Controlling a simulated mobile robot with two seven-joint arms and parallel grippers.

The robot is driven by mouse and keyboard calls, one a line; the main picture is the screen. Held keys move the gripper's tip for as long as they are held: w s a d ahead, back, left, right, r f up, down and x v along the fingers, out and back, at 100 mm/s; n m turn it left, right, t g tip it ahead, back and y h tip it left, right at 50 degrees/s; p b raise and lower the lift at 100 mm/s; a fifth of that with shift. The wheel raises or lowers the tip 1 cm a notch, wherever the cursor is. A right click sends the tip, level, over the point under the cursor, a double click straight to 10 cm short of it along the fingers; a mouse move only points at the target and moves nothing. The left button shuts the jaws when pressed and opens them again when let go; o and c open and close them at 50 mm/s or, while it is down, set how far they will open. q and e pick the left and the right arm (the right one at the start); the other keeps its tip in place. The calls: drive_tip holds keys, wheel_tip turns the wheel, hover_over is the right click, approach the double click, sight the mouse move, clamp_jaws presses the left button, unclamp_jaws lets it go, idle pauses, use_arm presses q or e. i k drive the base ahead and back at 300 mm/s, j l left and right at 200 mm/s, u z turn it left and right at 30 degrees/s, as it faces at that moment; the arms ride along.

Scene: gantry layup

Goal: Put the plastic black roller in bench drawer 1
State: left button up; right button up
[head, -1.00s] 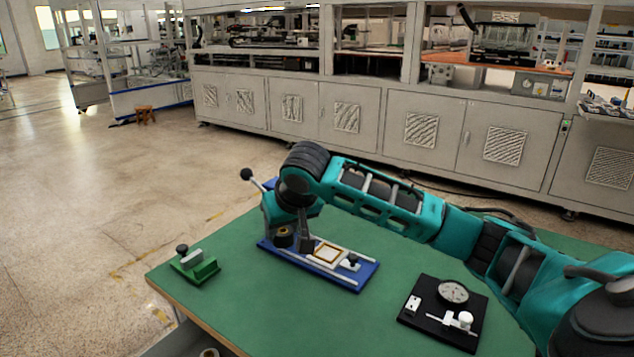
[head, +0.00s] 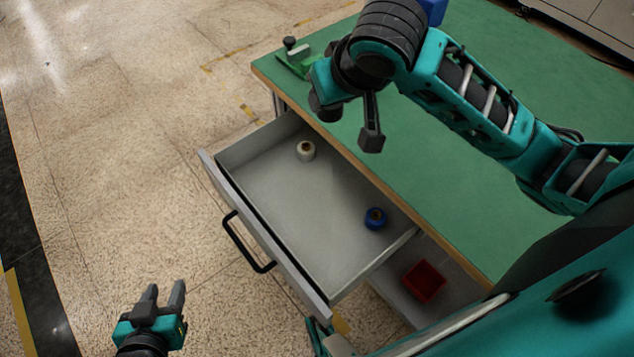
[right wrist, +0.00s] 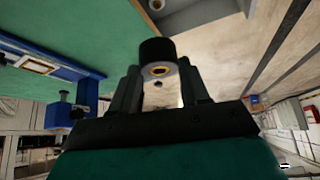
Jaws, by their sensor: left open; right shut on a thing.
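The plastic black roller (right wrist: 157,52), with an orange-brown core, is between the fingers of my right gripper (right wrist: 158,72) in the right wrist view. In the head view my right gripper (head: 348,122) hangs by the bench edge, near the far end of an open drawer; I cannot clearly pick out the roller there. The grey drawer (head: 300,205) is pulled out and holds a cream roll (head: 305,151) and a blue roll (head: 375,218), with bare floor between them. No drawer number is readable. My left gripper (head: 163,300) is open and empty, left of the drawer front.
The green bench top (head: 460,170) lies beyond the drawer. A small green fixture (head: 297,57) stands at its far left corner. A blue fixture (right wrist: 50,72) shows in the right wrist view. A red bin (head: 425,281) sits lower, right of the drawer. Floor at left is clear.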

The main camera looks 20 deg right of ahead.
sight(299, 215)
drive_tip(key=i+j, duration=0.4)
drive_tip(key=j, duration=0.25)
drive_tip(key=i+j+z, duration=0.1)
drive_tip(key=z, duration=0.2)
drive_tip(key=j+z, duration=0.3)
drive_tip(key=z, duration=0.75)
drive_tip(key=i+j, duration=0.05)
drive_tip(key=j, duration=0.05)
